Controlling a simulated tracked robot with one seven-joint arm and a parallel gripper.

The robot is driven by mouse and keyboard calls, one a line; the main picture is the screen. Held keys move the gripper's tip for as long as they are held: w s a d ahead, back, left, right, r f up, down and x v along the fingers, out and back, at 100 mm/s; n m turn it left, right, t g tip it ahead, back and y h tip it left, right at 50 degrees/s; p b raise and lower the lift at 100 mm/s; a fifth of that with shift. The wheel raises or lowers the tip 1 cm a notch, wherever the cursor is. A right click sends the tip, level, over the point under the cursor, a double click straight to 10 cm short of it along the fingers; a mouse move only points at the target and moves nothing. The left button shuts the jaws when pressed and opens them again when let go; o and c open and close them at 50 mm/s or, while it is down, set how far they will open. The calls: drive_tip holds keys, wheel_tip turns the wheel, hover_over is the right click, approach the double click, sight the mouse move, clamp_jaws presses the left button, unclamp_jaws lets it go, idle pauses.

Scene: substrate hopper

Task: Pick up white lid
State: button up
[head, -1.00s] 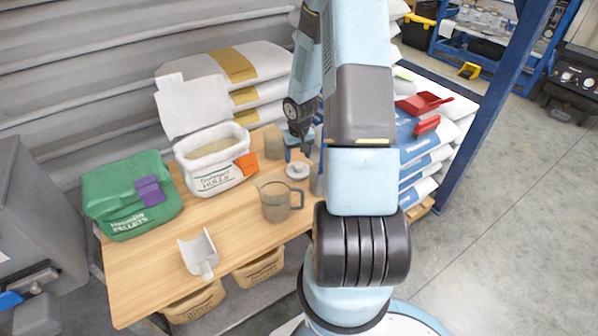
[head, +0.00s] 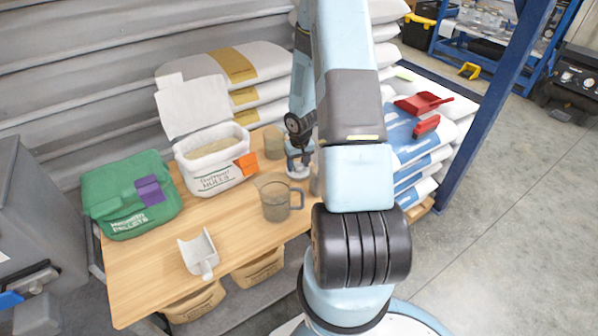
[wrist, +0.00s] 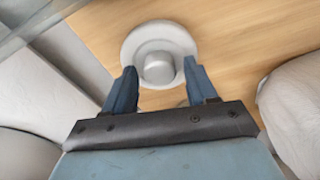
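The white lid (wrist: 158,42) is round with a raised knob in its middle. It lies on the wooden table (wrist: 225,35). In the wrist view my gripper (wrist: 157,75) is open, with its two blue fingers on either side of the lid's near part, pointing at it. The knob sits between the finger lines. I cannot tell whether the fingers touch the lid. In the head view the lid (head: 297,172) is partly hidden under my gripper (head: 298,160), at the table's right part beside the measuring jugs.
A clear jug (head: 276,198) stands just in front of the lid, and another container (head: 273,142) stands behind it. A white hulls bag (head: 213,160), a green pellets bag (head: 130,195) and a white scoop (head: 199,255) are to the left. Stacked sacks (head: 420,150) stand right.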

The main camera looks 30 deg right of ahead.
drive_tip(key=c, duration=0.9)
